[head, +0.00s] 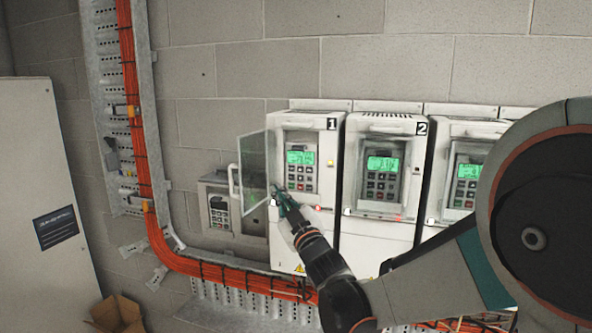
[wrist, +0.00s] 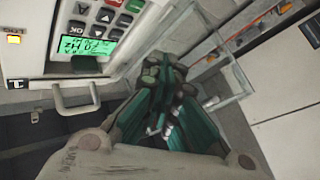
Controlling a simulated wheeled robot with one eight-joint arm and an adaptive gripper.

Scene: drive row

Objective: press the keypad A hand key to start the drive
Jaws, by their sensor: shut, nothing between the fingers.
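Drive 1 (head: 318,230) has a green-lit display (head: 300,157) and a keypad (head: 300,178) of small grey and red keys. Its clear cover (head: 254,172) stands swung open to the left. In the wrist view the lit display (wrist: 84,44) and part of the keypad (wrist: 118,12) show at the upper left, turned. I cannot tell which key is the hand key. My gripper (head: 276,189) is shut and empty, just left of the keypad's lower edge, near the open cover. In the wrist view the fingertips (wrist: 165,66) appear apart from the keys.
Drive 2 (head: 378,225) and a third drive (head: 462,185) stand to the right, partly behind my arm. A smaller keypad box (head: 220,212) is on the wall at left. Orange cables (head: 143,170) run down a metal tray. A cardboard box (head: 117,315) lies at lower left.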

